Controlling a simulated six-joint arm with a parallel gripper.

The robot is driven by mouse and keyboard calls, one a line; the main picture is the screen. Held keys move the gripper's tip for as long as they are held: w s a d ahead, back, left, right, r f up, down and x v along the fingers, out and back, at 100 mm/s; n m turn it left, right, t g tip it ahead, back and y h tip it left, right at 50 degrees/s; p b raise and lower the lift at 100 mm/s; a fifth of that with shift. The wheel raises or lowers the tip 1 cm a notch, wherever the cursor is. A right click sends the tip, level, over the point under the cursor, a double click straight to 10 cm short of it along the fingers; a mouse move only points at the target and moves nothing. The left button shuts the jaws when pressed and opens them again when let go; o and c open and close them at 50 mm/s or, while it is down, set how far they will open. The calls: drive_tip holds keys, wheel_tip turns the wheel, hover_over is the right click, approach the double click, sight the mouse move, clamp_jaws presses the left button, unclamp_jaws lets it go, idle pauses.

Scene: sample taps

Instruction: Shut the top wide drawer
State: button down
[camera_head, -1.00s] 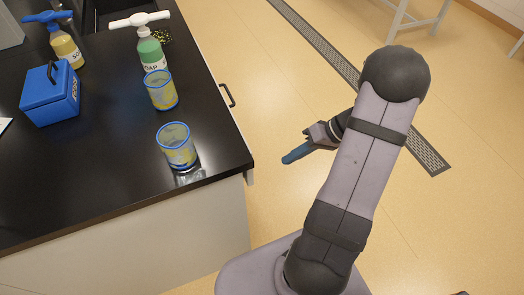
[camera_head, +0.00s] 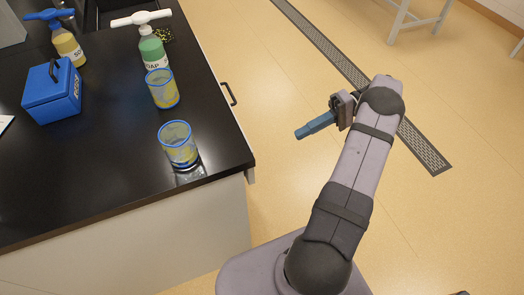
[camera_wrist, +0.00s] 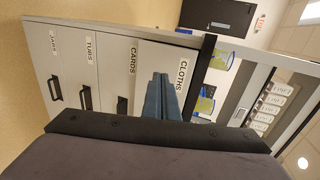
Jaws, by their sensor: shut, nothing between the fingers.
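The top wide drawer is the white front labelled CLOTHS (camera_wrist: 183,76), just under the black counter edge in the sideways wrist view. It looks slightly forward of its neighbour, but I cannot tell how far out it is. In the head view a black handle (camera_head: 228,94) juts past the counter edge. My gripper (camera_head: 300,133) is shut and empty, its blue fingers pointing left toward the cabinet, with a clear gap of floor between. In the wrist view the fingers (camera_wrist: 163,78) cover part of the CLOTHS front and hide its handle.
Drawers labelled CARDS (camera_wrist: 132,58), TUBS (camera_wrist: 90,48) and JARS (camera_wrist: 53,42) lie below. On the black counter (camera_head: 110,150) stand two blue-rimmed cups (camera_head: 178,145), two soap bottles (camera_head: 151,50) and a blue box (camera_head: 50,92). The floor right of the cabinet is free.

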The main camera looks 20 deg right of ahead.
drive_tip(key=r+p+x, duration=0.1)
drive_tip(key=p+x, duration=0.3)
drive_tip(key=x, duration=1)
drive_tip(key=shift+a, duration=0.1)
drive_tip(key=a+p, duration=0.1)
drive_tip(key=a, duration=0.3)
drive_tip(key=shift+a+r, duration=0.1)
drive_tip(key=shift+a, duration=0.15)
drive_tip(key=shift+d, duration=0.15)
